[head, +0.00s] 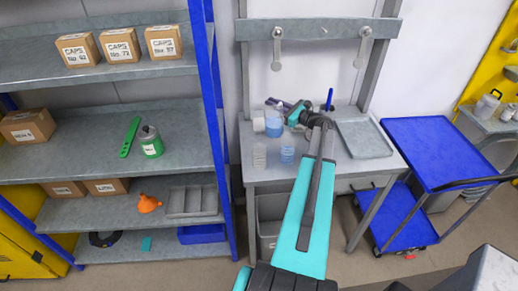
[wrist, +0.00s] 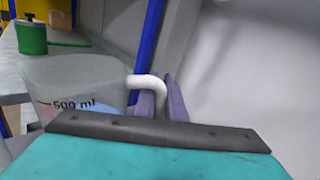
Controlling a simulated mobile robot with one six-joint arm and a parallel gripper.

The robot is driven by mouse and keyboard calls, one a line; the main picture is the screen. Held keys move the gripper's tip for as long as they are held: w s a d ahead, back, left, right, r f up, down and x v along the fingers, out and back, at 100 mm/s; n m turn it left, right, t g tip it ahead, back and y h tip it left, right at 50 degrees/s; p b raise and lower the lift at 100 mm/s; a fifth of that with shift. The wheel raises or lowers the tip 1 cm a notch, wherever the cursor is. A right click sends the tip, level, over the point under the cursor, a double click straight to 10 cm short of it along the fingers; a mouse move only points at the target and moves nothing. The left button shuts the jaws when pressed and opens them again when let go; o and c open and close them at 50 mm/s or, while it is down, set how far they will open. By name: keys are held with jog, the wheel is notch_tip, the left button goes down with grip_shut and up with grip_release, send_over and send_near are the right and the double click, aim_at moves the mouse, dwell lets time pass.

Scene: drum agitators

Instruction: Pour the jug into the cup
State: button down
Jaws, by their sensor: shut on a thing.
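The clear jug (head: 273,128) holds blue liquid and is at the back left of the grey workbench. In the wrist view, the jug (wrist: 75,80) shows a "500 ml" mark and a white handle. My gripper (head: 281,105) is shut on that handle; its purple fingers (wrist: 167,98) lie on either side of it. The jug looks about upright; I cannot tell whether its base touches the bench. Two clear cup-like vessels stand in front of it: a plain one (head: 260,155) and one with blue on it (head: 287,152). I cannot tell which is the task's cup.
A white round object (head: 259,124) is beside the jug on the left. A grey tray (head: 364,139) lies at the bench's right. A shelf rack (head: 213,90) is left, a blue cart (head: 440,150) right.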

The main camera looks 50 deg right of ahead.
aim_at(276, 119)
jog(key=shift+s+a+n+b, duration=0.15)
jog(key=shift+a+n+b, duration=0.35)
jog(key=shift+n+b, duration=0.15)
jog(key=shift+s+a+n+b, duration=0.15)
jog(key=shift+a+n+b, duration=0.3)
jog(key=shift+n+b, duration=0.15)
jog(key=a+r+n+b, duration=0.1)
jog(key=s+a+r+n+b, duration=0.1)
jog(key=a+n, duration=0.1)
jog(key=a+r+n+t+b, duration=0.1)
jog(key=r+n+b, duration=0.1)
jog(key=shift+s+a+y, duration=0.2)
jog(key=shift+s+y, duration=0.1)
jog(key=shift+y, duration=0.1)
jog(key=shift+f, duration=0.1)
jog(key=shift+w+a, duration=0.1)
jog(key=shift+s+a+r+n+t+b, duration=0.1)
jog(key=shift+s+a+n+t+b, duration=0.2)
jog(key=shift+n+b, duration=0.35)
jog(key=shift+s+a+r+n+b, duration=0.1)
jog(key=shift+a+n+b, duration=0.3)
jog(key=shift+n+b, duration=0.25)
jog(key=shift+s+a+r+n+y+b, duration=0.2)
jog(key=shift+a+r+n+y+b, duration=0.5)
jog(key=shift+a+r+n, duration=0.5)
dwell(2.0)
